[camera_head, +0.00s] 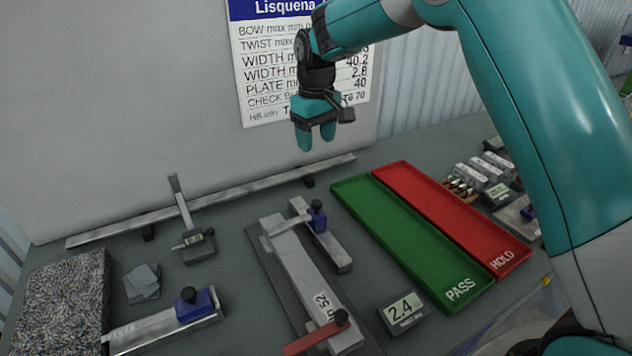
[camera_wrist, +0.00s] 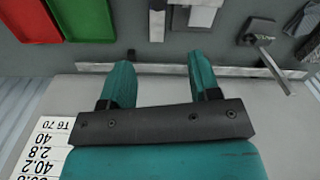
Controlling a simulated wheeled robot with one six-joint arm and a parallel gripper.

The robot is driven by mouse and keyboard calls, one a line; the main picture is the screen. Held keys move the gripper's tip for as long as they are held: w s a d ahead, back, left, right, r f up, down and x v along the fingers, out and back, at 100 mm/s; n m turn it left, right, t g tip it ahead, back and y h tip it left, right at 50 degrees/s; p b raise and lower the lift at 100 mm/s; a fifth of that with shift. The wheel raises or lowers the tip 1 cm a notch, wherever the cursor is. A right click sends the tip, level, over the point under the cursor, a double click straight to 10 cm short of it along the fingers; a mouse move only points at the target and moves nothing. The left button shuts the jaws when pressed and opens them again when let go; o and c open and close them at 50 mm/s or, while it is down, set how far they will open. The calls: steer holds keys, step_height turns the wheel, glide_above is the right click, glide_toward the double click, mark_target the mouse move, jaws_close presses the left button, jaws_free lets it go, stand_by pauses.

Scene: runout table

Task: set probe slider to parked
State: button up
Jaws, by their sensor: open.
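A blue slider with a black knob (camera_head: 317,217) sits near the far end of a short metal rail (camera_head: 336,256), and a pale arm from it reaches over the long grey bar (camera_head: 300,262). A second blue slider with a black knob (camera_head: 194,304) sits on a rail (camera_head: 150,334) at the front left. No label shows which is the probe slider. My gripper (camera_head: 316,142) hangs open and empty, fingers down, high above the back of the table, away from both sliders. Its two fingers show apart in the wrist view (camera_wrist: 160,66).
A red lever (camera_head: 312,339) with a black knob crosses the bar's near end. A gauge reading 2.4 (camera_head: 403,308) stands beside it. Green PASS (camera_head: 400,240) and red HOLD (camera_head: 450,215) trays lie right. A granite block (camera_head: 65,300), metal plates (camera_head: 142,283) and an upright gauge (camera_head: 197,244) stand left.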

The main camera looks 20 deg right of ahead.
mark_target(316, 201)
steer(key=f+p, duration=0.2)
steer(key=f, duration=0.4)
steer(key=f+p, duration=0.2)
steer(key=f, duration=0.3)
steer(key=f+p, duration=0.1)
steer(key=f, duration=0.5)
steer(key=shift+w+f+p, duration=0.25)
steer(key=shift+f+p, duration=0.05)
steer(key=shift+p, duration=0.1)
